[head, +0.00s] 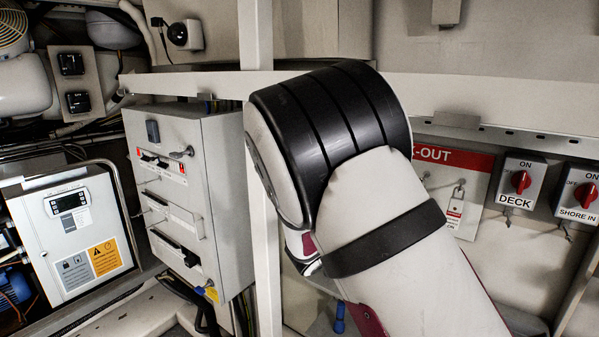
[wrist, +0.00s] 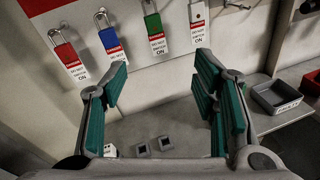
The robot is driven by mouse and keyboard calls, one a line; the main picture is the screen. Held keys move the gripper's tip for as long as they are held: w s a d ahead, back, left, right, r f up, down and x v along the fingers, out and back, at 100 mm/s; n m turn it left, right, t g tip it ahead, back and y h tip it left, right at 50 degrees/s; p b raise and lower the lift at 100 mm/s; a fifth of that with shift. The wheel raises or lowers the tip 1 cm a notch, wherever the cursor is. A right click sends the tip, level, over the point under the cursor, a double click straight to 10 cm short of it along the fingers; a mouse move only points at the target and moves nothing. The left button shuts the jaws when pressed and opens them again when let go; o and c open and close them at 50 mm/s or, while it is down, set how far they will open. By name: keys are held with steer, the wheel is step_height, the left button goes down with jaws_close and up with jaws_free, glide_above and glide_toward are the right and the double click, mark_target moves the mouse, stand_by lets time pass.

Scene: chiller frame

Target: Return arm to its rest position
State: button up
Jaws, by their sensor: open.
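My gripper (wrist: 160,68) shows in the wrist view with its two green-padded fingers spread wide and nothing between them. My arm fills the middle and right of the head view, and my gripper is hidden there. Beyond the fingers, a lock-out board (wrist: 135,75) carries a red padlock (wrist: 67,53), a blue padlock (wrist: 108,40), a green padlock (wrist: 156,24) and a white padlock (wrist: 197,14), each with a tag. The fingers appear apart from them. In the head view the board's red header (head: 455,160) is partly behind my arm.
A grey cabinet (head: 215,170) and a white control box (head: 75,235) stand left. The DECK switch (head: 521,183) and SHORE IN switch (head: 580,197) are at the right. A grey tray (wrist: 277,96) sits right of the fingers. A beam (head: 500,95) runs behind my arm.

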steer(key=s+d+r+m+g+y, duration=0.2)
steer(key=s+d+m+g, duration=0.25)
steer(key=s+m, duration=0.4)
steer(key=s+d+r+m+g+y, duration=0.2)
steer(key=s+d+m+g, duration=0.3)
steer(key=s, duration=0.6)
steer(key=s+a+r+m+t+y+b, duration=0.1)
steer(key=s+a+m+y, duration=0.3)
steer(key=s, duration=0.4)
steer(key=s+a+r+m+t+y, duration=0.2)
steer(key=s+a+m+t+y, duration=0.1)
steer(key=s, duration=0.5)
steer(key=a+m+y, duration=0.1)
steer(key=a+m, duration=0.1)
steer(key=m, duration=0.1)
steer(key=shift+s+a+r+b, duration=0.2)
steer(key=shift+s+r+b, duration=0.1)
steer(key=shift+b, duration=0.1)
steer(key=shift+w, duration=0.1)
